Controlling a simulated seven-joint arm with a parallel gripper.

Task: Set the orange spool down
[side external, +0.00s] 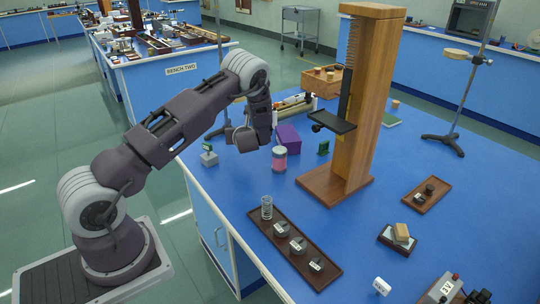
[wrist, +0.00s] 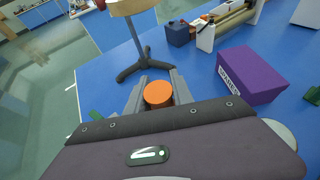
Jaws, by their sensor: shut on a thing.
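The orange spool (wrist: 158,94) shows in the wrist view as a round orange end between my two fingers. My gripper (wrist: 159,95) is shut on it, with one finger on each side. The blue bench top (wrist: 205,84) lies beyond and around it; I cannot tell whether the spool touches it. In the side external view my gripper's hand hangs near the bench's left part, left of the purple box (side external: 287,138). The spool and fingertips are hidden there.
A dark stand base (wrist: 145,66) is just beyond the spool. The purple box (wrist: 251,76) is to its right. A pink and white jar (side external: 279,158), a small grey block (side external: 209,158) and a tall wooden stand (side external: 368,100) are nearby. A brown weight tray (side external: 293,247) lies in front.

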